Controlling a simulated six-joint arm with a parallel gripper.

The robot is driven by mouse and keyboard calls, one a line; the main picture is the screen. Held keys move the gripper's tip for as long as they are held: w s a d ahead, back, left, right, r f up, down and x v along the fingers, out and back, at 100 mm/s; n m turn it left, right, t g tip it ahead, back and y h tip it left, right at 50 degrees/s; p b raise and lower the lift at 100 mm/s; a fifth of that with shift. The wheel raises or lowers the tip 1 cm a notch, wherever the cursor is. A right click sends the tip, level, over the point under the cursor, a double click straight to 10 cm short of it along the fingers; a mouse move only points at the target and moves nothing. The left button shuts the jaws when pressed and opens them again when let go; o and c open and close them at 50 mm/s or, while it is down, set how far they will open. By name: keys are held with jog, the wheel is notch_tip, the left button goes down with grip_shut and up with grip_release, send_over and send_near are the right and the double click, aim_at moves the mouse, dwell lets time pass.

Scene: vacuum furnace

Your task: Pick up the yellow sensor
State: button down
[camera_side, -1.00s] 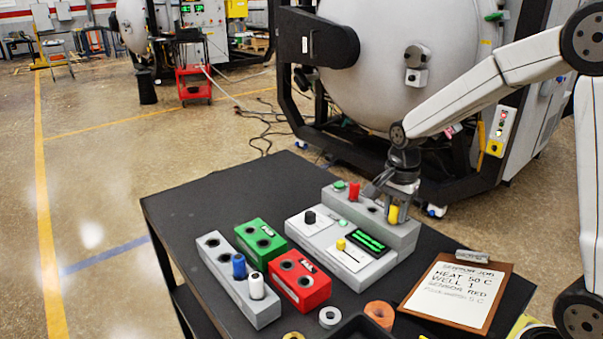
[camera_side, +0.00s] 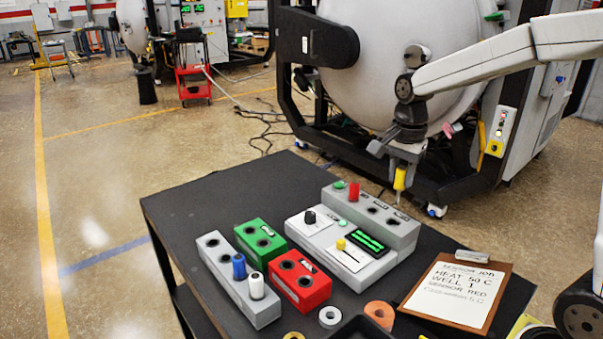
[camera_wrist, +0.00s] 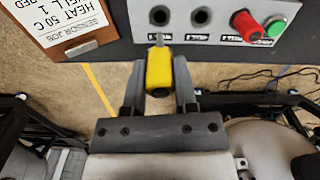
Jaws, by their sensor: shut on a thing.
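The yellow sensor (camera_side: 400,179) is held upright in my gripper (camera_side: 402,172), its thin metal tip pointing down above the right end of the grey well block (camera_side: 388,226). In the wrist view the yellow sensor (camera_wrist: 159,72) sits between the two fingers of my gripper (camera_wrist: 160,82), which are shut on it. The sensor is clear of the block's wells. A red sensor (camera_side: 354,191) stands in the left part of the same block, and also shows in the wrist view (camera_wrist: 245,25).
A grey controller (camera_side: 340,247) with a green display adjoins the block. Green (camera_side: 260,241) and red (camera_side: 300,279) blocks and a grey rack (camera_side: 238,290) with blue and white sensors stand left. A clipboard (camera_side: 456,292) lies right. The furnace (camera_side: 400,60) stands behind.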

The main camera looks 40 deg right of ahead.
jog(key=shift+r, duration=0.65)
jog(key=shift+w+a, duration=0.1)
jog(key=shift+w+a, duration=0.1)
jog(key=shift+w, duration=0.15)
jog(key=w+a+f+n, duration=0.2)
jog(key=w+a, duration=1.1)
jog(key=a, duration=0.1)
jog(key=w+a+f+n, duration=0.1)
jog(key=a+f, duration=0.1)
jog(key=a, duration=0.7)
jog(key=w+a+f+n, duration=0.1)
jog(key=w+a+f, duration=0.1)
jog(key=a, duration=0.7)
jog(key=shift+w+a, duration=0.15)
jog(key=shift+f, duration=0.1)
